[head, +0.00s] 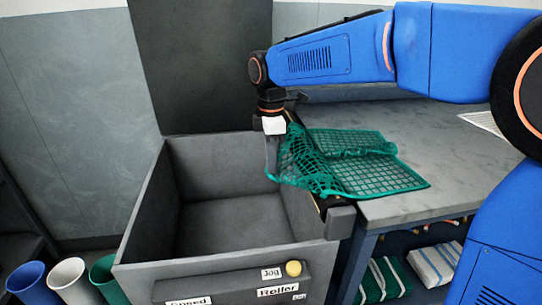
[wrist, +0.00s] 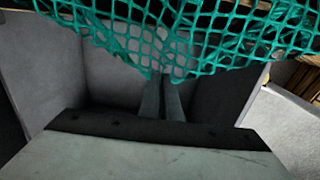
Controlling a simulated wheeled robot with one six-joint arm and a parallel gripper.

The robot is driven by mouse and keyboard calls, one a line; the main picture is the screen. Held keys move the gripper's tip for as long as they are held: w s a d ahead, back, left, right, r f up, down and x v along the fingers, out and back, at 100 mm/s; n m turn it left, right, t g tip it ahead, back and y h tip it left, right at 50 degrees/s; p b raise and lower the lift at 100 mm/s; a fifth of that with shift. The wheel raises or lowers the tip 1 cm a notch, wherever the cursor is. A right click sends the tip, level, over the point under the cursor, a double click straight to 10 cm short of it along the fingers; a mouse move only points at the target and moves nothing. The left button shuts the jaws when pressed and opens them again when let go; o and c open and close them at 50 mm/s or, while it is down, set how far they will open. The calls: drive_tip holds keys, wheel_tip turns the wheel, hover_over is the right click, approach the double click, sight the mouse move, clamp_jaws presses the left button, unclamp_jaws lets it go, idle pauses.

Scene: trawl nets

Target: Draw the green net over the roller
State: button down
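The green net (head: 375,175) lies partly flat on the grey table. Its left part is bunched and hangs over the table's left edge, across the roller, toward the bin. The roller (head: 322,203) is a dark bar with orange-brown showing along that edge; the net hides much of it. My gripper (head: 272,172) is over the bin's right side, at the net's left edge. In the wrist view, my gripper's fingers (wrist: 161,84) are close together with the net's edge (wrist: 150,72) at their tips; they look shut on it.
A deep, empty-looking grey bin (head: 150,205) stands left of the table (head: 385,210). Blue, white and green tubes stand at lower left. Folded nets (head: 382,280) lie under the table.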

drive_tip(key=c, duration=1.9)
unclamp_jaws()
drive_tip(key=shift+o, duration=0.5)
drive_tip(key=o, duration=1.2)
drive_tip(key=shift+c, duration=0.2)
drive_tip(key=shift+r, duration=2.75)
